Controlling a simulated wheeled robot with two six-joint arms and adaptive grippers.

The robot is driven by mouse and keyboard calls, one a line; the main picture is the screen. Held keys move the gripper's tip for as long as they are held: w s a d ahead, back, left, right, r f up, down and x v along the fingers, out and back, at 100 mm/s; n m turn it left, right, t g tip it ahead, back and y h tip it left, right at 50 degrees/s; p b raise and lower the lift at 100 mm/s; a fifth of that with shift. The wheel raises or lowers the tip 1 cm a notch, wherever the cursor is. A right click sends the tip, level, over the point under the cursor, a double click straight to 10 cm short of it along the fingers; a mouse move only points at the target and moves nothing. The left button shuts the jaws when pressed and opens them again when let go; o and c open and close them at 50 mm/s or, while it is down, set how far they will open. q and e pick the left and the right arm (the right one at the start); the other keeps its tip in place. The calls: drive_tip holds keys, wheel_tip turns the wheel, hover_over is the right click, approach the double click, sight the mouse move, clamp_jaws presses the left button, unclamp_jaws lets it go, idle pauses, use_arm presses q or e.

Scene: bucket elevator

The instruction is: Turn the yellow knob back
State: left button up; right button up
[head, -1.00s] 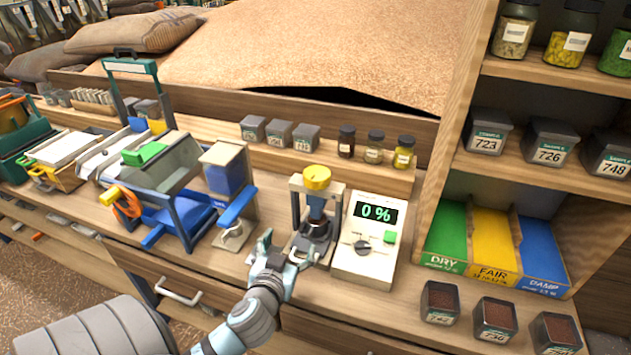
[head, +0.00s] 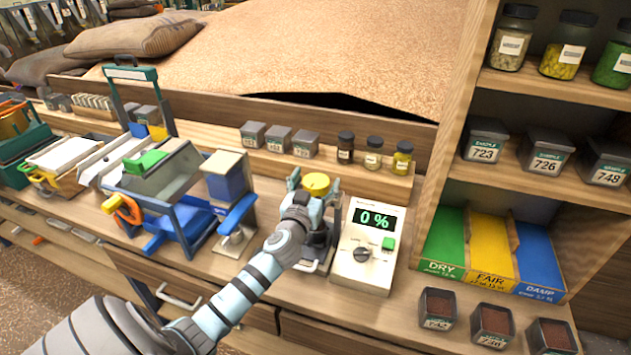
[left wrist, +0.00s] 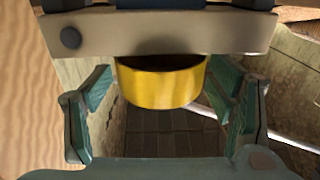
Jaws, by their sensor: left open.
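The yellow knob (head: 316,184) sits on top of a small press-like device on the bench, left of the white meter. My left gripper (head: 313,190) is at the knob, reaching in from the front left. In the left wrist view the yellow knob (left wrist: 162,84) lies between the two open green fingers (left wrist: 166,112), with a gap on each side. The knob's upper part there is hidden behind a beige bar (left wrist: 160,34). The gripper and forearm hide much of the device in the head view. My right gripper is not in view.
The white meter (head: 367,245) reads 0 % and stands close right of the device. A blue-and-beige unit (head: 228,190) stands to the left. Small jars (head: 374,150) and grey boxes (head: 278,140) line the ledge behind. Dark sample boxes (head: 437,308) stand at the front right.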

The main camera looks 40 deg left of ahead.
use_arm(q)
drive_tip(key=c, duration=1.2)
drive_tip(key=shift+d+f+n+y+b, duration=0.1)
drive_tip(key=shift+f+n+y+b, duration=0.25)
drive_tip(key=shift+b, duration=0.5)
drive_tip(key=shift+r+n+g+y, duration=0.2)
drive_tip(key=shift+n+g+y, duration=0.2)
drive_tip(key=shift+y, duration=0.25)
drive_tip(key=shift+r, duration=0.1)
drive_tip(key=o, duration=1.2)
